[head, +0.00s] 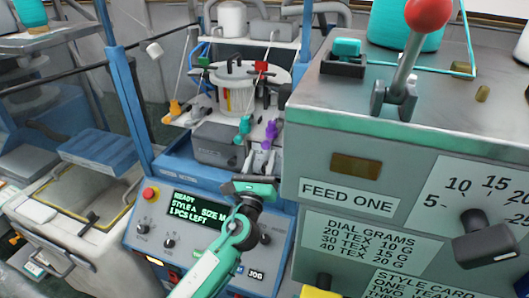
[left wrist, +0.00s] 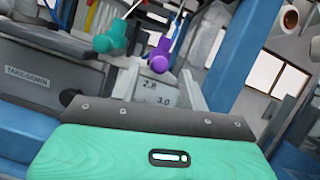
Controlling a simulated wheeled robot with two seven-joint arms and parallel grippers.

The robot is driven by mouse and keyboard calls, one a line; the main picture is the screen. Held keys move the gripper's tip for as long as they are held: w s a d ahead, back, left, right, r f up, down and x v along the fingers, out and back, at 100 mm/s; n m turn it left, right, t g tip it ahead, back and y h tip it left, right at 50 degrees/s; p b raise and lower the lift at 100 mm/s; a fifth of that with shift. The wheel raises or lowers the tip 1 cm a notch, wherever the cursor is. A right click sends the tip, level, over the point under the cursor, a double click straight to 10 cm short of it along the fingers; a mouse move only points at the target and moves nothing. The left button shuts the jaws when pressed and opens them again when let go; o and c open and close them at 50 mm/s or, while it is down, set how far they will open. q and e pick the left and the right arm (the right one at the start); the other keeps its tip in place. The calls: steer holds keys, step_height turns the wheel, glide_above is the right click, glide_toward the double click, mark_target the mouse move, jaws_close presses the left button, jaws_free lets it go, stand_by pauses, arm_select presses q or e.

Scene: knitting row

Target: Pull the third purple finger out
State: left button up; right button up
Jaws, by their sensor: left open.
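A purple glove-like piece (head: 269,134) hangs at the front of the round knitting machine in the head view. It also shows near the top middle of the left wrist view (left wrist: 160,54), on a thin pale strand. A teal piece (head: 243,129) hangs just left of it and shows in the left wrist view too (left wrist: 111,38). My left gripper (head: 263,160) is open and empty, just below the purple piece. In the left wrist view its two grey fingers (left wrist: 161,82) stand apart, with the purple piece above and between their tips. I cannot tell any contact. My right gripper is not in view.
A grey TAKE-DOWN box (head: 215,144) stands left of the gripper. The blue control panel (head: 185,190) below reads READY, STYLE A, SIZE M, 1 PCS LEFT. A large grey FEED ONE cabinet (head: 310,165) with a red-knobbed lever (head: 405,65) closes off the right.

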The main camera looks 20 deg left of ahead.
arm_select(q)
steer(key=b+v, duration=0.3)
steer(key=v, duration=0.6)
steer(key=shift+s, duration=0.25)
steer(key=shift+f, duration=0.15)
